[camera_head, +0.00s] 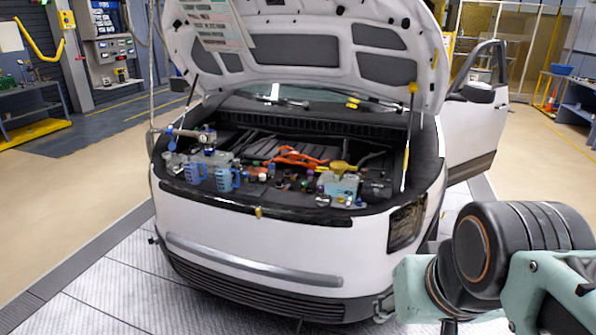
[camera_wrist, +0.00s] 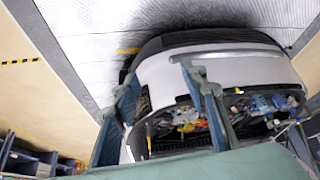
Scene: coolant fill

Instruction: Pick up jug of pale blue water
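Two small blue jugs with handles stand side by side at the front left of the open engine bay in the head view: a left jug (camera_head: 195,172) and a right jug (camera_head: 226,178). I cannot tell which holds the pale blue water. Blue shapes (camera_wrist: 283,102) at the right of the wrist view look like these jugs. My gripper (camera_wrist: 159,72) is open and empty in the wrist view, its two fingers spread above the car's front. It is apart from the jugs. In the head view my arm is at the lower right, away from the bay.
The white car (camera_head: 270,235) has its hood (camera_head: 300,50) propped up. A pale container (camera_head: 340,187) with a yellow top stands at the bay's right. Orange cables (camera_head: 298,157), small caps and a metal fitting (camera_head: 190,133) crowd the bay. The floor in front is clear.

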